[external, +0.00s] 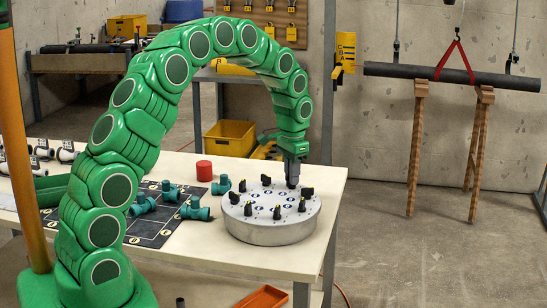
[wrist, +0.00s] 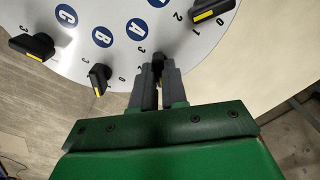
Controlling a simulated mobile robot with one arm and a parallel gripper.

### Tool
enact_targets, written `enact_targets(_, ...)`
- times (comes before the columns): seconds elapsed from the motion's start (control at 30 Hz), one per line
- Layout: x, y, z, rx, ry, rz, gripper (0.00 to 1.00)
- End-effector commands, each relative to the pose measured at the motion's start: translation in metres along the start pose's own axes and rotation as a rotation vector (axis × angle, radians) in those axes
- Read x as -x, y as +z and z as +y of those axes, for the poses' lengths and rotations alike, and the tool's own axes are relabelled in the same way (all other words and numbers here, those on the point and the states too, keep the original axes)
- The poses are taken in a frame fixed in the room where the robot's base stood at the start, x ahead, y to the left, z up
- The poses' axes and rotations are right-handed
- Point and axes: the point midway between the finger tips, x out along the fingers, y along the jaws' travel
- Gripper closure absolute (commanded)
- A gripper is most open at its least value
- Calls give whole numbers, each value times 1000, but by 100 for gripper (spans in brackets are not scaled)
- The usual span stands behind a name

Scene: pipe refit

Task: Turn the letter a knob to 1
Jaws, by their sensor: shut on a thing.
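The round grey dial plate (external: 270,232) stands on the table and carries several black knobs with blue letter discs. In the wrist view the blue disc with letter A (wrist: 138,28) lies just beyond my fingertips. My gripper (external: 292,182) reaches down from above to the plate's far side. In the wrist view my gripper (wrist: 157,72) is shut on the dark A knob (wrist: 158,58), with a finger on each side. The fingers hide most of the knob, so I cannot tell which number its pointer faces.
In the wrist view, neighbouring knobs with yellow pointer marks stand at the right (wrist: 212,10), beside letter B (wrist: 100,78) and beside letter C (wrist: 32,45). A red cylinder (external: 204,171) and green pipe fittings (external: 195,209) lie left of the plate. The table's right edge is close.

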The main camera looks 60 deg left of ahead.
Motion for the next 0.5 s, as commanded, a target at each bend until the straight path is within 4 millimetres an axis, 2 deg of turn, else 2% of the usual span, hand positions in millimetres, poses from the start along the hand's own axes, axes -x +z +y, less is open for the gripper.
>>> enact_targets(0.2, 1, -1, 0, -142, 0, 2, 100)
enact_targets(0.5, 1, -1, 0, -248, 0, 3, 100)
